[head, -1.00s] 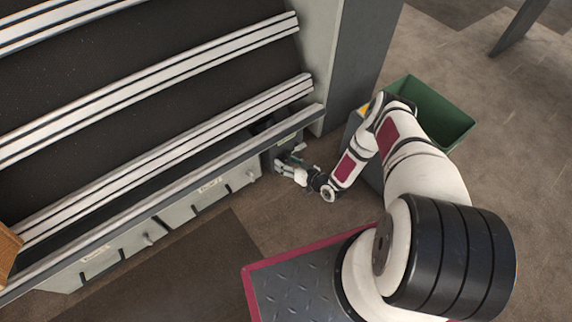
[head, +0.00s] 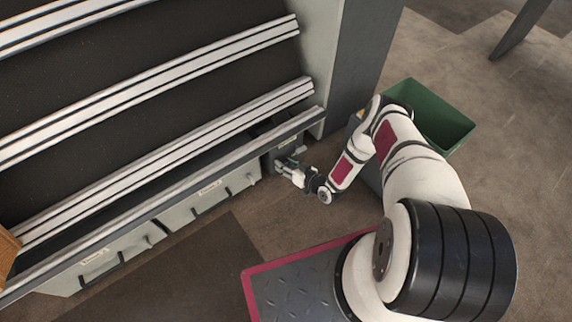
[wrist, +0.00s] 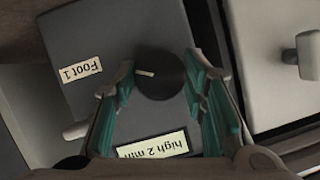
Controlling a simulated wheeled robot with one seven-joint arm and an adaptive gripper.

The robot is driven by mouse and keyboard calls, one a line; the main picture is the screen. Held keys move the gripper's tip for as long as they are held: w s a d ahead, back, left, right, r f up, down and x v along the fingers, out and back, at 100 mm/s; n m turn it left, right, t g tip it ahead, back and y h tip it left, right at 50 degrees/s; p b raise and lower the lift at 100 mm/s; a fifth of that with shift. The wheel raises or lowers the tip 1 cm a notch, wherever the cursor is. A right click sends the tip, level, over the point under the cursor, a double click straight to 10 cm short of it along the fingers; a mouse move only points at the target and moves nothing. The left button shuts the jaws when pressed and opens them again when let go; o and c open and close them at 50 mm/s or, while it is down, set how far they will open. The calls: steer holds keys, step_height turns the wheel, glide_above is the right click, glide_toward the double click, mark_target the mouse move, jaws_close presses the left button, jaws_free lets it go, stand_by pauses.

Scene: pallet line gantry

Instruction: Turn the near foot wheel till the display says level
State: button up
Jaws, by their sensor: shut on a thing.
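The foot wheel (wrist: 158,84) is a round black knob with a pale pointer mark, on a grey box face (wrist: 97,38). A label (wrist: 82,73) beside it reads "Foot 1", upside down in the wrist view. The display (wrist: 152,145), also upside down, reads "high 2 mm". My gripper (wrist: 161,77) has its teal-padded fingers on both sides of the wheel and is shut on it. In the head view my gripper (head: 282,167) is at the right end of the conveyor's lower side, and the wheel is too small to make out.
Labelled grey drawer fronts (head: 207,197) run left along the conveyor's side. A grey post (head: 357,60) stands behind my gripper. A green bin (head: 447,118) stands to the right, close to my arm.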

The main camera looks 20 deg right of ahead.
steer(key=shift+a+f+n+t+h+p, duration=0.15)
steer(key=shift+n+t+h, duration=0.4)
steer(key=shift+n+h, duration=0.9)
steer(key=shift+a+r+n+t+h+p, duration=0.15)
steer(key=shift+n+t+h, duration=0.5)
steer(key=shift+n, duration=1.5)
steer(key=shift+f+n+t+h+p, duration=0.1)
steer(key=shift+n+t+h+p, duration=0.3)
steer(key=shift+n+h, duration=1.05)
steer(key=shift+n+y, duration=0.35)
steer(key=shift+n, duration=0.1)
steer(key=o, duration=1.2)
steer(key=shift+c, duration=0.2)
steer(key=shift+d, duration=0.1)
